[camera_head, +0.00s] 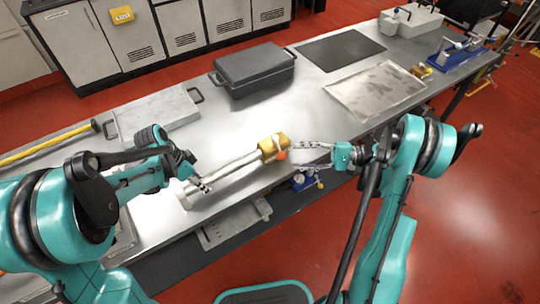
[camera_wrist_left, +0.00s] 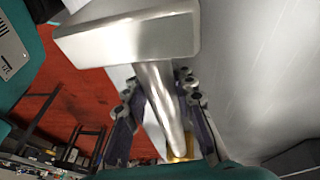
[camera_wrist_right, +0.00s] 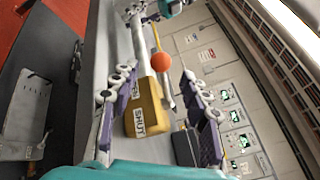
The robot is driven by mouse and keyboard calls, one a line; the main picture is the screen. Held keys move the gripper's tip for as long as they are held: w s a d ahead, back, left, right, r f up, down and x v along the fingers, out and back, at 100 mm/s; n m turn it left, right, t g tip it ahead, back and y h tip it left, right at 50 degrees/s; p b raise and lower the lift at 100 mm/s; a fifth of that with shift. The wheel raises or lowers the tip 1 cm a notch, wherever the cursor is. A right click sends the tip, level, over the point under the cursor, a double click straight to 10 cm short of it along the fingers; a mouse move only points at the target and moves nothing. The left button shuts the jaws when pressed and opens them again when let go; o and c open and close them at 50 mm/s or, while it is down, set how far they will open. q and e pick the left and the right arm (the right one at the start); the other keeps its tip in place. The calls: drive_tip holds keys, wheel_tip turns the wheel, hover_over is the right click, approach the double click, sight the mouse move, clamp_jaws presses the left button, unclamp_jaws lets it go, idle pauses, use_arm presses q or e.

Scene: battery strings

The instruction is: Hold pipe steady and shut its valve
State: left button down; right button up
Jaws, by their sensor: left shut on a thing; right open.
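The silver pipe (camera_head: 232,169) runs from a pale flange at its left end to a yellow valve body (camera_head: 268,148) at its right end. An orange knob (camera_head: 281,155) sits by the valve. The right wrist view shows the yellow body (camera_wrist_right: 148,108) with "SHUT" labels, and the orange knob (camera_wrist_right: 161,61). My left gripper (camera_head: 198,183) is shut on the pipe near the flange; the left wrist view shows its fingers either side of the pipe (camera_wrist_left: 158,97). My right gripper (camera_head: 311,156) is open, its fingers apart around the yellow valve end; contact cannot be told.
Bench between valve and plate is clear.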

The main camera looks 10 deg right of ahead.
sight(278, 147)
drive_tip(key=w+a, duration=0.1)
drive_tip(key=a, duration=0.9)
drive_tip(key=shift+w, duration=0.35)
clamp_jaws()
